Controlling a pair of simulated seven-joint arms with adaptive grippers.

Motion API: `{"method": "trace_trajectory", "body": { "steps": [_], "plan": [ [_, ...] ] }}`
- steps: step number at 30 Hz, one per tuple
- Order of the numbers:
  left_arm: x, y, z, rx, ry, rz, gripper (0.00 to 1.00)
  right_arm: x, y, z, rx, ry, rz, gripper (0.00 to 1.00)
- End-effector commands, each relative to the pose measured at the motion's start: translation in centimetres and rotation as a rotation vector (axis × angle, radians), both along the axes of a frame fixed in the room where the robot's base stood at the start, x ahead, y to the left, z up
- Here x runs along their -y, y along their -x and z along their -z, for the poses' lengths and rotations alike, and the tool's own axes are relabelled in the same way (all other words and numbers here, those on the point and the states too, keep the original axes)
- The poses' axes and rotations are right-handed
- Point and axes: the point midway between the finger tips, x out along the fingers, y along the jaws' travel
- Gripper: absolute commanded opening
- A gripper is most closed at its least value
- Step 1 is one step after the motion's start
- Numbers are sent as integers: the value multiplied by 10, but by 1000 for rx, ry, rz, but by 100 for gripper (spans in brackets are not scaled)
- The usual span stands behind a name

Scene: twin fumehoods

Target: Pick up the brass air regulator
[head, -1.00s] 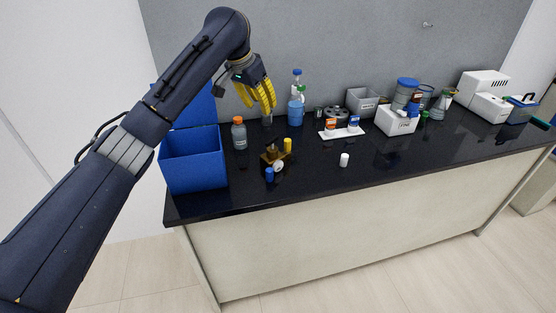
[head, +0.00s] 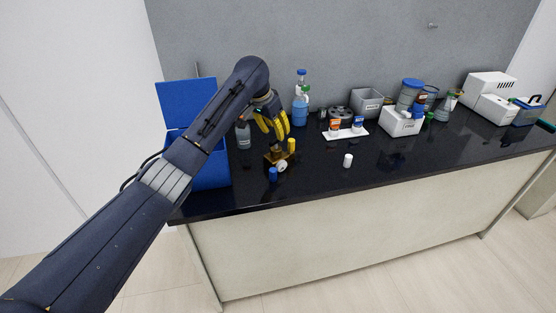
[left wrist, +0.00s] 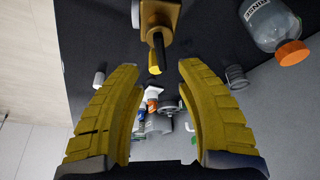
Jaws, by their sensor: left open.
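The brass air regulator (head: 277,157) lies on the black bench top near its front left, with a blue end, a yellow end and a pale round gauge. My left gripper (head: 276,136) has yellow fingers and is open and empty, pointing down just above and behind the regulator in the head view. In the left wrist view the regulator's brass body (left wrist: 161,12) shows at the top centre, just beyond and between the open fingertips (left wrist: 159,66). Part of the regulator is cut off by that picture's edge. My right gripper is not in view.
A blue open bin (head: 211,176) stands left, partly behind my arm. A bottle with an orange cap (left wrist: 293,53) is close by. A blue-liquid bottle (head: 300,112), a white tray (head: 346,135) and a small white cap (head: 348,160) stand to the right. The front right bench is clear.

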Motion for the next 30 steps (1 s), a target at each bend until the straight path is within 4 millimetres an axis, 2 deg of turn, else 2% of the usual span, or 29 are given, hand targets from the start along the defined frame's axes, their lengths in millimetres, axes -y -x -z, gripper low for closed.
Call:
{"method": "trace_trajectory", "body": {
  "steps": [12, 24, 30],
  "plan": [
    [9, -14, 42, -3, 0, -1, 36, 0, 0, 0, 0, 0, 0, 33],
    [10, -16, 46, 0, 0, -1, 36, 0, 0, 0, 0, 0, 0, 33],
    [11, -15, 46, 0, 0, -1, 12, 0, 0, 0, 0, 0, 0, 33]
  ]
}}
